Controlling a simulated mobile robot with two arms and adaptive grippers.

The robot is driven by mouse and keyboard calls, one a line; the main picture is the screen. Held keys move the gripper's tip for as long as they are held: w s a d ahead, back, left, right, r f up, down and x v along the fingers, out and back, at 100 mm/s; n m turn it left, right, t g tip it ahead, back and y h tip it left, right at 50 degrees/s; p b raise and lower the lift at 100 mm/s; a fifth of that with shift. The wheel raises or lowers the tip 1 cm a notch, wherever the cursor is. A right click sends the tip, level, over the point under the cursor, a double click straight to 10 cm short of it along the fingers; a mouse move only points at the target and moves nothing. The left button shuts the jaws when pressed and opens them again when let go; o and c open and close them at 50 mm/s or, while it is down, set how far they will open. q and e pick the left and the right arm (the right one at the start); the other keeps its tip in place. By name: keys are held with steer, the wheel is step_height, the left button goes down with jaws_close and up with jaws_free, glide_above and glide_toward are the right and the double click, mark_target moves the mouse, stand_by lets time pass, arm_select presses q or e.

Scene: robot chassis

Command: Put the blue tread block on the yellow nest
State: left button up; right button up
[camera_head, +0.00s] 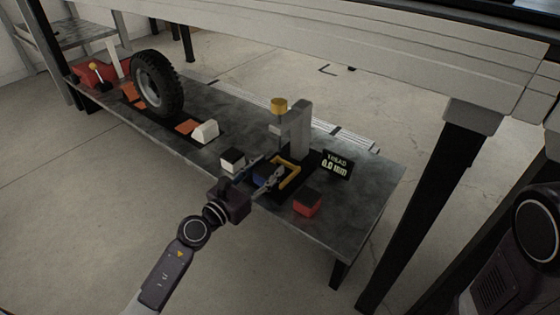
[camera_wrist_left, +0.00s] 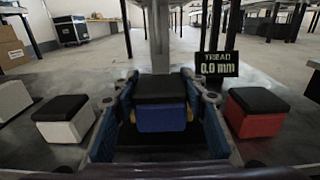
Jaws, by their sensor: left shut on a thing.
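The blue tread block (camera_head: 260,176) has a black top and sits between the fingers of my left gripper (camera_head: 264,170), which is shut on it. In the left wrist view the blue block (camera_wrist_left: 161,118) is upright between both fingers (camera_wrist_left: 163,105). The yellow nest (camera_head: 289,174) is a bracket-shaped frame at the foot of the grey gauge stand, right beside the block. The block and fingers hide part of it, so I cannot tell whether the block touches it or rests down. My right gripper is out of view.
A white block (camera_head: 232,160) stands left of the gripper and a red block (camera_head: 307,204) to the right. The grey stand (camera_head: 298,130) rises behind the nest. A display (camera_head: 336,165) reads 0.0 mm. A tyre (camera_head: 158,84) stands farther left on the bench.

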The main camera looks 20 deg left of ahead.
arm_select(q)
steer(key=shift+x, duration=1.2)
steer(key=b+x, duration=0.1)
steer(key=x, duration=0.3)
steer(key=shift+f+b, duration=0.1)
steer(key=shift+b, duration=0.3)
steer(key=shift+s+f+b, duration=0.15)
steer(key=shift+f+b, duration=0.35)
steer(key=shift+f, duration=0.05)
steer(key=shift+f, duration=0.2)
steer(key=o, duration=1.2)
steer(key=shift+o, duration=0.2)
